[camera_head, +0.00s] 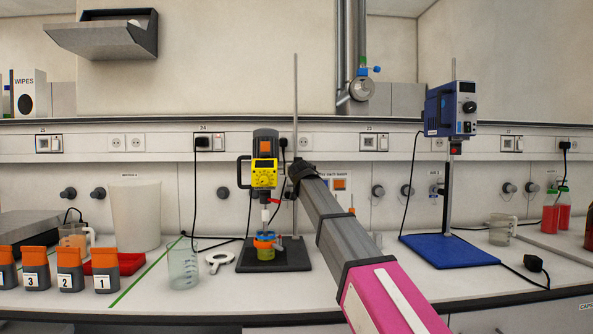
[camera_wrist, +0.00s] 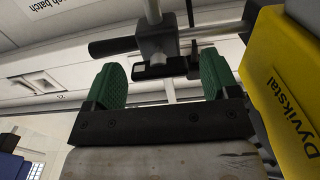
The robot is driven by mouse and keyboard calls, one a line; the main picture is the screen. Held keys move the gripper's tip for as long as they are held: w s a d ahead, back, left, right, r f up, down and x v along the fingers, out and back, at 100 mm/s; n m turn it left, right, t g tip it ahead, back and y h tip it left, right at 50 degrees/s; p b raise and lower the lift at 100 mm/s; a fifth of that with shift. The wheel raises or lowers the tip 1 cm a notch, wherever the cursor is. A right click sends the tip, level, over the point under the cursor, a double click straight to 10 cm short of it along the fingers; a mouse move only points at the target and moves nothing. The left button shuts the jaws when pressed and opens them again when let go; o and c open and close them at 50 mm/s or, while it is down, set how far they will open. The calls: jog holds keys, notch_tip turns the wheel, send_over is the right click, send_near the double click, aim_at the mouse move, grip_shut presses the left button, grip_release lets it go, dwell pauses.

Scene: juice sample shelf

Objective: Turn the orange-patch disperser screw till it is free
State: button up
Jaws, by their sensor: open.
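The disperser (camera_head: 264,172) is a yellow and dark unit with an orange patch (camera_head: 265,146), held on an upright rod (camera_head: 295,100) above a cup (camera_head: 265,252). In the wrist view its yellow housing (camera_wrist: 285,85) fills the right side. My gripper (camera_wrist: 164,77) is open, with its green fingertips apart below a dark clamp block (camera_wrist: 158,42) on the rod. A black piece (camera_wrist: 152,71) shows between the fingertips; I cannot tell whether they touch it. A dark cylindrical handle (camera_wrist: 112,47) sticks out left of the clamp. I cannot tell which part is the screw.
A blue stirrer (camera_head: 450,110) on a blue-based stand (camera_head: 450,251) is to the right. Numbered orange-lidded containers (camera_head: 70,268) stand further left. Cables hang behind.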

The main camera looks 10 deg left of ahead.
jog(key=shift+w+a, duration=0.15)
jog(key=shift+w, duration=0.35)
jog(key=c, duration=0.9)
